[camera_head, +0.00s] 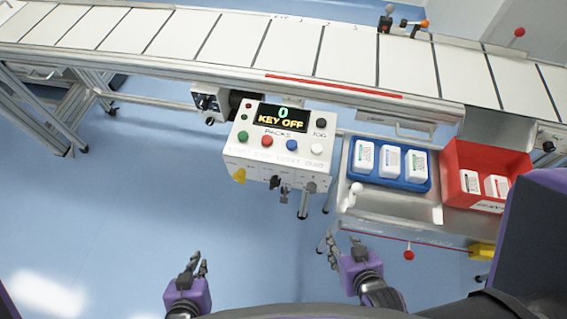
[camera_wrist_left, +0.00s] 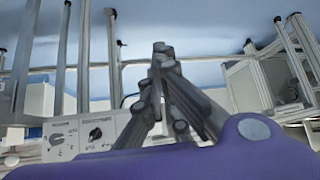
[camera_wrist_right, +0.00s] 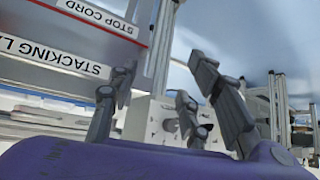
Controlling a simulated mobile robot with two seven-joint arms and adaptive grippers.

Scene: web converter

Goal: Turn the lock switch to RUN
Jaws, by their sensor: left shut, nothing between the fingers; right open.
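The white control box (camera_head: 262,163) stands in front of the conveyor; its display (camera_head: 281,117) reads "0 KEY OFF". My left gripper (camera_head: 197,265) is shut and empty, well below and left of the box. Its fingertips meet in the left wrist view (camera_wrist_left: 164,50). My right gripper (camera_head: 340,250) is open and empty, below and right of the box, touching nothing.
A blue tray (camera_head: 388,182) and a red tray (camera_head: 455,155) hold small white packs on a metal shelf right of the box. A red stop cord (camera_head: 385,236) with a red ball (camera_head: 409,255) hangs below. Floor (camera_head: 90,220) at left is clear.

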